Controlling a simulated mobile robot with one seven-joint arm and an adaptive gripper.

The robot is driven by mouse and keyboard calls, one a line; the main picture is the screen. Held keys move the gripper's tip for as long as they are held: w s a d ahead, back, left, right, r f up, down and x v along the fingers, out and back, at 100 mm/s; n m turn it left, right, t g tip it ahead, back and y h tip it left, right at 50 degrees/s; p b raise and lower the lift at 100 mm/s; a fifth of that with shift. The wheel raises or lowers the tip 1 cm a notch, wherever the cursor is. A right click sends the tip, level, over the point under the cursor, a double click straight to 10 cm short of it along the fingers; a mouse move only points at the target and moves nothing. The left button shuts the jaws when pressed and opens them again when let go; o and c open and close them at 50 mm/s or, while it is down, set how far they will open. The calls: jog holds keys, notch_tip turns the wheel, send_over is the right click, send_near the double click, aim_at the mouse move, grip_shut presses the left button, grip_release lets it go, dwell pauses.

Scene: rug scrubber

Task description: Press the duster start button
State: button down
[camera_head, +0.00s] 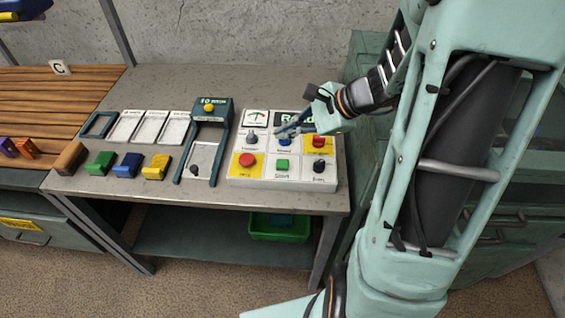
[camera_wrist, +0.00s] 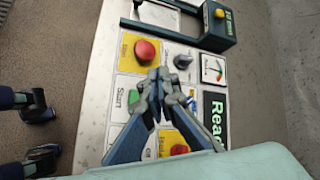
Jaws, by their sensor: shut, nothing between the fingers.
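The white control panel (camera_head: 235,183) lies on the metal table, with two rows of controls. Its green button (camera_head: 282,164) is in the front row's middle; beside it in the wrist view (camera_wrist: 133,97) the label reads "Start". A blue button (camera_head: 285,142) is behind it, partly hidden by my gripper (camera_head: 282,132). In the wrist view, my gripper (camera_wrist: 160,78) is shut and empty, its tips over the panel between the red button and the green one. I cannot tell whether the tips touch anything. No label reading "duster" is legible.
A red button (camera_head: 248,160), a dark knob (camera_head: 319,167), a grey knob (camera_head: 252,138) and another red button (camera_head: 319,142) surround the two buttons. A gauge and a "Ready" display (camera_wrist: 213,115) stand behind. A dark green frame (camera_head: 224,130) is on the left.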

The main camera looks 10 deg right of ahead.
jog(key=b, duration=0.5)
send_over(285, 164)
notch_tip(285, 164, down, 7)
jog(key=shift+f+b, duration=0.7)
jog(key=shift+f, duration=0.05)
jog(key=shift+f, duration=0.1)
dwell(0.5)
jog(key=shift+f+b, duration=0.25)
jog(key=shift+b, duration=0.3)
jog(key=shift+f+b, duration=0.55)
dwell(0.5)
dwell(0.3)
jog(key=shift+r+p, duration=0.65)
jog(key=shift+r, duration=0.3)
